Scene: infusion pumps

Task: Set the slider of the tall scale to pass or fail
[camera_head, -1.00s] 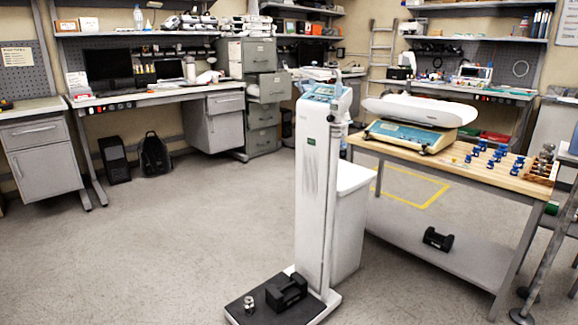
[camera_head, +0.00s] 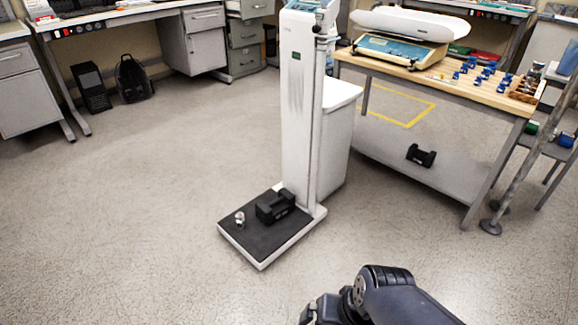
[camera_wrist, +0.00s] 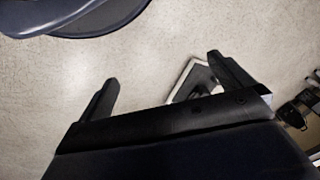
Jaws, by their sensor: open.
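The tall scale (camera_head: 300,105) is a white upright column with a dark platform (camera_head: 265,232) on the floor, in the middle of the head view. Its blue-topped head (camera_head: 310,5) is cut by the top edge, and I cannot make out the slider. A black block weight (camera_head: 275,206) and a small metal weight (camera_head: 240,218) stand on the platform. In the wrist view my gripper (camera_wrist: 162,85) is open and empty, its two fingers spread over bare floor. Part of the scale's base (camera_wrist: 192,82) shows behind the right finger. In the head view my arm is at the bottom, well in front of the scale.
A wooden-topped table (camera_head: 440,75) stands right of the scale, with a baby scale (camera_head: 400,48) and several blue weights on it. A black weight (camera_head: 421,156) lies on its lower shelf. A white cabinet (camera_head: 340,120) stands behind the column. The floor in front and to the left is clear.

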